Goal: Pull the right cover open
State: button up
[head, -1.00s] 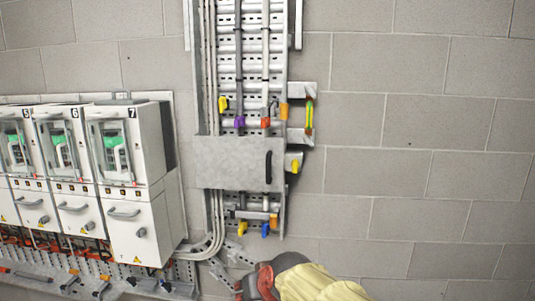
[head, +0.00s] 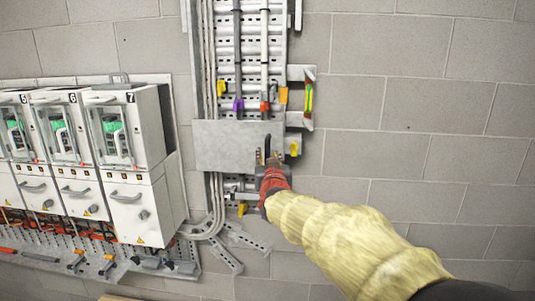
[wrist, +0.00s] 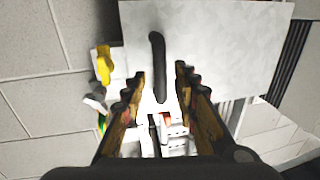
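The cover is a flat grey metal plate (head: 225,145) across the cable ladder on the wall, and it looks closed. Its black bar handle (head: 267,143) stands upright near the plate's right edge. In the wrist view the plate (wrist: 220,40) fills the top and the handle (wrist: 158,65) runs down the middle. My gripper (head: 268,158) is in front of the handle's lower part. In the wrist view my gripper (wrist: 158,85) is open, with one finger on each side of the handle and visible gaps on both sides. I cannot tell how far the fingertips are from the plate.
White drive cabinets (head: 130,165) with handles stand in a row at the left. A yellow clip (head: 294,149) sits just right of the plate, and a bracket with a yellow-green strip (head: 308,97) is above it. The block wall (head: 420,100) at the right is bare.

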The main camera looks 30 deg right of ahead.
aim_at(268, 154)
jog(key=shift+x, duration=1.6)
jog(key=shift+c, duration=0.4)
grip_shut()
